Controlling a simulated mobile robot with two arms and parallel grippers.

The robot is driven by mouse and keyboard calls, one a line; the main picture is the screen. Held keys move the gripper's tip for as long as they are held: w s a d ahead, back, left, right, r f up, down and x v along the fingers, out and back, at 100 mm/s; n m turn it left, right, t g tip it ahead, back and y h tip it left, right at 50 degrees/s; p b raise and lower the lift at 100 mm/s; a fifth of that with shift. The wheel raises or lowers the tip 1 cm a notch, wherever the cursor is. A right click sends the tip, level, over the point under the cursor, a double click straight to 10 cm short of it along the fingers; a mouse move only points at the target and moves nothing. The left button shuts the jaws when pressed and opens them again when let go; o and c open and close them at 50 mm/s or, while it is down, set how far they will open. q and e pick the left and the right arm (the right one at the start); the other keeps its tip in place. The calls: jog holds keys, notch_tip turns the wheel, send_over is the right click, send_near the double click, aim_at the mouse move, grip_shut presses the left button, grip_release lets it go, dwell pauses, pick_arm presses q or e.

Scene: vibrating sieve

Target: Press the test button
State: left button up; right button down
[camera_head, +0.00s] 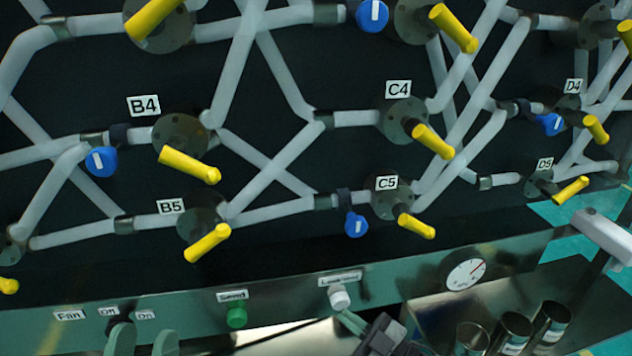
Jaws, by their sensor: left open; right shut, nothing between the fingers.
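A white round button (339,298) sits on the front panel under a label that appears to read "Leak test". My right gripper (347,318) is shut and empty, its fingertips just below the white button. Whether they touch it, I cannot tell. A green button (236,317) labelled "Send" is further left on the panel. My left gripper (143,338) is at the bottom left edge, open and empty, its two fingers apart below the fan switch labels.
Grey pipes with yellow handles (190,165) and blue valves (101,161) cover the dark board above the panel. A round gauge (465,274) is to the right on the panel. Several metal cups (551,324) stand at the bottom right.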

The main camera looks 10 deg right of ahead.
pick_arm(q)
notch_tip(320, 180, down, 6)
jog(key=w+g+y+p, duration=0.2)
jog(key=g, duration=0.4)
jog(key=shift+w+a, duration=0.2)
jog(key=shift+w, duration=0.2)
pick_arm(e)
jog(key=shift+s, duration=2.2)
